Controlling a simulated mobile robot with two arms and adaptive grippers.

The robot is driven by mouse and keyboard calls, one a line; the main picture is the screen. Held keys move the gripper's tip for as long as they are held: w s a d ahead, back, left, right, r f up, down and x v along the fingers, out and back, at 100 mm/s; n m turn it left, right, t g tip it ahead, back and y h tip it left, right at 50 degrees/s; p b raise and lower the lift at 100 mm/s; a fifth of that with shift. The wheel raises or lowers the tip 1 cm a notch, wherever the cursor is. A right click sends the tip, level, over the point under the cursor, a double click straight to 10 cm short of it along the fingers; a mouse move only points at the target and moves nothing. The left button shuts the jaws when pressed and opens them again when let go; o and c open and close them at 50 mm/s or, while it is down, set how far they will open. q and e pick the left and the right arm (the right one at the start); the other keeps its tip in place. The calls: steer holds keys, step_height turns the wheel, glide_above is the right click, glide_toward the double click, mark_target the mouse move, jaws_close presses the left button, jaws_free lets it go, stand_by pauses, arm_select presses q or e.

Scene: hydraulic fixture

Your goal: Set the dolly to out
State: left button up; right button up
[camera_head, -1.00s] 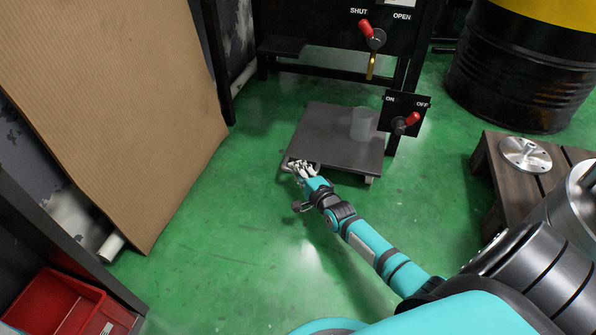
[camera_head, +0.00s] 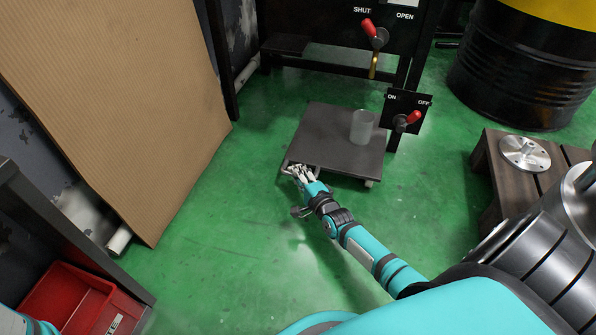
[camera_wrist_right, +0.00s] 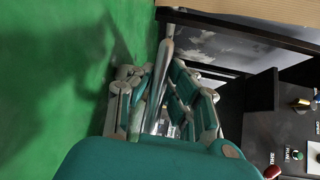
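The dolly (camera_head: 325,135) is a low dark flat platform on the green floor, with a clear cylindrical container (camera_head: 361,127) standing upright on it. A thin metal handle is at its near left corner. My right gripper (camera_head: 298,170) is at that corner. In the right wrist view the pale metal handle bar (camera_wrist_right: 167,55) runs between the fingers of my right gripper (camera_wrist_right: 162,90), which look closed around it. The fingers hide part of the bar. A sliver of my left arm shows at the bottom left corner, but its gripper is out of view.
A panel with an ON/OFF red switch (camera_head: 408,118) stands at the dolly's right edge. Behind is a dark frame with a red-handled SHUT/OPEN valve (camera_head: 372,30). A wooden pallet (camera_head: 492,165) is at right, cardboard (camera_head: 110,100) at left. Green floor is clear left of and before the dolly.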

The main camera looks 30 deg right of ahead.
steer(key=o, duration=0.4)
steer(key=shift+s+a+f, duration=0.25)
steer(key=shift+s, duration=0.05)
steer(key=shift+o, duration=0.5)
steer(key=shift+r, duration=0.1)
